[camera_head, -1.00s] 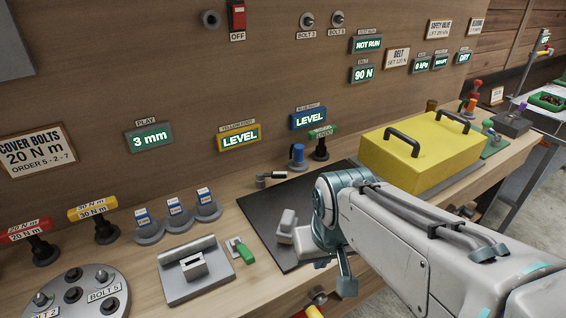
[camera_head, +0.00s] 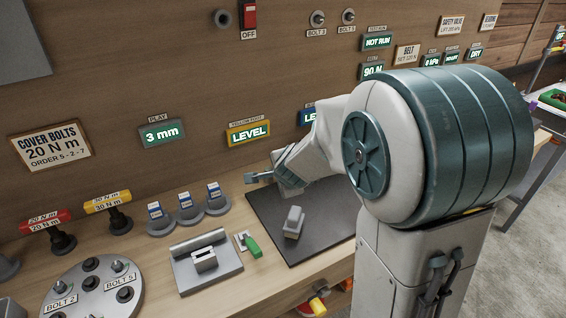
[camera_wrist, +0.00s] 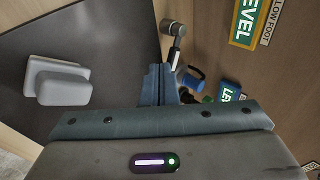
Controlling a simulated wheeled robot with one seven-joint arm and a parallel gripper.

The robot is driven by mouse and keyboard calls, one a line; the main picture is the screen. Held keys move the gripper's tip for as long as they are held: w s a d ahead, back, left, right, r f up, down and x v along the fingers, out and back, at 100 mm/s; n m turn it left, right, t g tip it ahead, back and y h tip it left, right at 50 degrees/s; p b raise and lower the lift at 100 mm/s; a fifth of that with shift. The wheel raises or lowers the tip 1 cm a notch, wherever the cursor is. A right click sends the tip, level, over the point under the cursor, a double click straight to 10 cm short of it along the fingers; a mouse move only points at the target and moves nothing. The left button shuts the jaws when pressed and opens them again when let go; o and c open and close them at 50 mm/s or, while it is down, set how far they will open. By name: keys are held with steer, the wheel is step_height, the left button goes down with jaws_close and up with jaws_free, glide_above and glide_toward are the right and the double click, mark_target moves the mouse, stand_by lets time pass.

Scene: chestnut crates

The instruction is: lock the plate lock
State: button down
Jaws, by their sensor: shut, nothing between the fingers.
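The dark plate (camera_head: 262,212) lies on the bench with a small grey block (camera_head: 293,222) on it. I take the short lever with a grey cylindrical end (camera_head: 252,178) at the plate's back left edge to be the plate lock. In the wrist view the lever's end (camera_wrist: 173,29) and dark stem stand just beyond my fingertips. My gripper (camera_wrist: 160,72) is shut and empty. It is low over the plate's back edge, close beside the lever; I cannot tell whether they touch. In the head view my arm hides the lever's pivot.
A blue-topped tool (camera_wrist: 190,79) stands near the fingers by the back panel. The grey block (camera_wrist: 60,82) is left of the gripper in the wrist view. A green-handled tool (camera_head: 250,245) and a grey fixture (camera_head: 207,262) lie left of the plate. My arm hides the yellow cover.

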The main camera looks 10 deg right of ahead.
steer(key=w+m, duration=0.1)
steer(key=w+d+f+m+h, duration=0.1)
steer(key=m, duration=0.1)
steer(key=w+d+f+m+h, duration=0.1)
steer(key=shift+w+d, duration=0.25)
steer(key=shift+f, duration=0.1)
steer(key=b+x, duration=0.2)
steer(key=x, duration=0.8)
steer(key=shift+w+d+r, duration=0.1)
steer(key=shift+w+r, duration=0.05)
steer(key=shift+r, duration=0.05)
steer(key=shift+f+b, duration=0.2)
steer(key=shift+b, duration=0.4)
